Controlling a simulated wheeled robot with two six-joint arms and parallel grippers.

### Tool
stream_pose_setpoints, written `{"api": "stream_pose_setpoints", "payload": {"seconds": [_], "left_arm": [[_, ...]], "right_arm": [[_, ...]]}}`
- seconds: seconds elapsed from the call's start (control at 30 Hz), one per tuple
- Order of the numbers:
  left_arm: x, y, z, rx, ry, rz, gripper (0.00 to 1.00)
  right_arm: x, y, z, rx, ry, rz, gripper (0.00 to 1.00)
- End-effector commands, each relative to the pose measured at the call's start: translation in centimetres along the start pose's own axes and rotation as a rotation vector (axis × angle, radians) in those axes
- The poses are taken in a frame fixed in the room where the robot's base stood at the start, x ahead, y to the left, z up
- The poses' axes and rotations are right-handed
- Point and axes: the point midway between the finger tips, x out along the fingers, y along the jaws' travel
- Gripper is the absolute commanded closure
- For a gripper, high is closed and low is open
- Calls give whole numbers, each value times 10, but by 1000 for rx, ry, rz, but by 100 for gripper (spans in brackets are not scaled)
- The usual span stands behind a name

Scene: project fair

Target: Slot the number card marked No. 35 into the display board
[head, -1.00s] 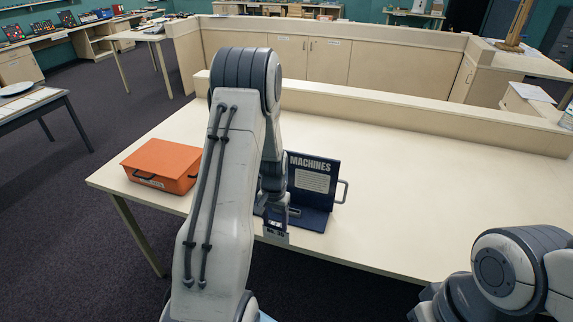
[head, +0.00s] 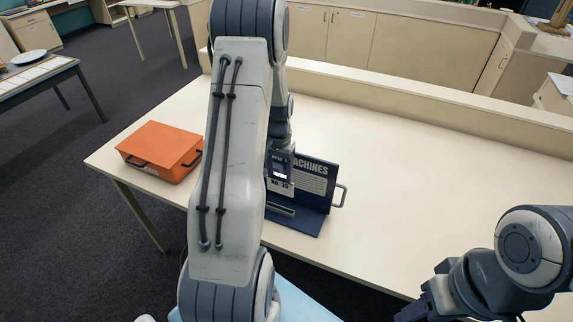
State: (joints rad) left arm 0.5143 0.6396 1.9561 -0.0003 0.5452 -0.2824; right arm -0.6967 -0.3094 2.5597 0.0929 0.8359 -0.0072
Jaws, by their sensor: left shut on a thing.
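The display board (head: 318,185) is navy, headed MACHINES with a pale text panel, and stands upright on the table. Its base (head: 300,219) extends toward me, with a slotted bar (head: 280,209) on it. My left gripper (head: 280,172) is shut on the white number card (head: 280,187), marked No. 35. The card is upright above the bar, in front of the board's left part. Whether its lower edge touches the slot cannot be told. My left arm hides some of the table left of the board.
An orange case (head: 160,150) with dark handles lies on the table (head: 400,190) at the left. A grey handle (head: 340,195) sticks out from the board's right side. The table right of the board is clear. A low ledge (head: 430,102) runs along its back.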

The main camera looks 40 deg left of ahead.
Motion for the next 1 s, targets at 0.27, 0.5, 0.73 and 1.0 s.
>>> {"api": "stream_pose_setpoints", "payload": {"seconds": [0.27, 0.5, 0.73, 1.0], "left_arm": [[13, -5, 2, -7, 0, 0, 88], [36, -5, 2, -7, -1, 0, 88], [59, -4, 2, -6, -2, 0, 88], [69, -3, 1, -4, 1, 0, 88]], "right_arm": [[11, 1, 1, -1, 0, 0, 47], [29, 2, 2, -1, 0, 0, 47], [47, 3, 3, 2, 0, 0, 47], [53, 4, 3, 5, 0, 0, 47]]}}
